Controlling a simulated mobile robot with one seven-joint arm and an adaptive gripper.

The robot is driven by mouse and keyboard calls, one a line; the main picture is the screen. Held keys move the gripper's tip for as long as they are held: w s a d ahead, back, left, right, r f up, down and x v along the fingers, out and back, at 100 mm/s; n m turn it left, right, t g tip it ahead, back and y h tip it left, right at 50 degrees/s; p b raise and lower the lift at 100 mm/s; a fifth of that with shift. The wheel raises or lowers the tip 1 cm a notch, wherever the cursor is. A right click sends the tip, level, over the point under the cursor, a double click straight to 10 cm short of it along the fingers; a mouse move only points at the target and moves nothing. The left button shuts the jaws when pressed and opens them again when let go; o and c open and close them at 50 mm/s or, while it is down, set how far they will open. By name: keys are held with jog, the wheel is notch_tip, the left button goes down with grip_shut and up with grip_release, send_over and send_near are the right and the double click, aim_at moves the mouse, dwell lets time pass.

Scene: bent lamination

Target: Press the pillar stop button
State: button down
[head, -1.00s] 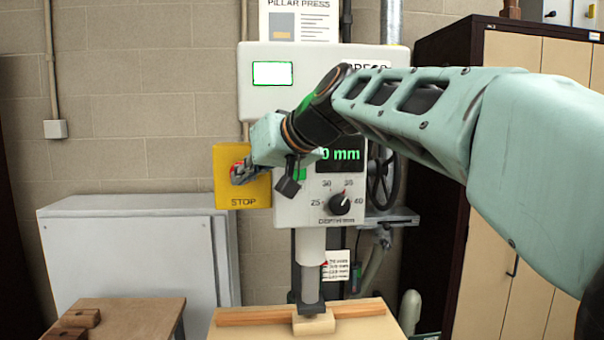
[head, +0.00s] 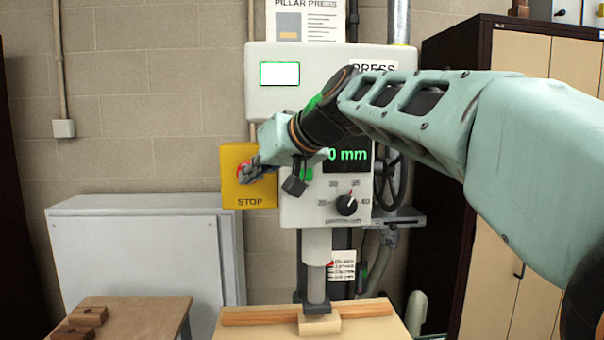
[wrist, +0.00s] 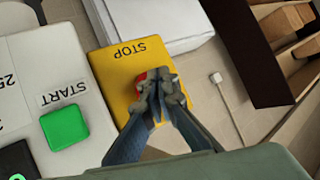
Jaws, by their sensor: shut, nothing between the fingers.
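The yellow stop box (head: 262,192) with the word STOP is on the left side of the pillar press (head: 290,205). The red stop button (head: 241,171) is mostly hidden behind my gripper (head: 246,175). In the wrist view the red button (wrist: 142,76) shows only as a sliver past the fingertips, on the yellow box (wrist: 118,70). My gripper (wrist: 157,88) is shut and empty, with its tips at the button. The tips overlap the button in the picture; I cannot tell whether it is pressed in.
A green START button (wrist: 64,127) sits beside the yellow box. The depth dial (head: 346,204) and a display reading 0 mm (head: 348,155) are to the right. A grey cabinet (head: 135,250) stands at left. A wooden piece (head: 319,324) lies under the ram.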

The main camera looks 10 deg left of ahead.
jog(key=shift+w, duration=0.25)
jog(key=shift+s, duration=0.15)
dwell(0.4)
jog(key=shift+s+d+b, duration=0.15)
jog(key=shift+s+b, duration=0.35)
jog(key=shift+s, duration=0.3)
jog(key=shift+s, duration=0.1)
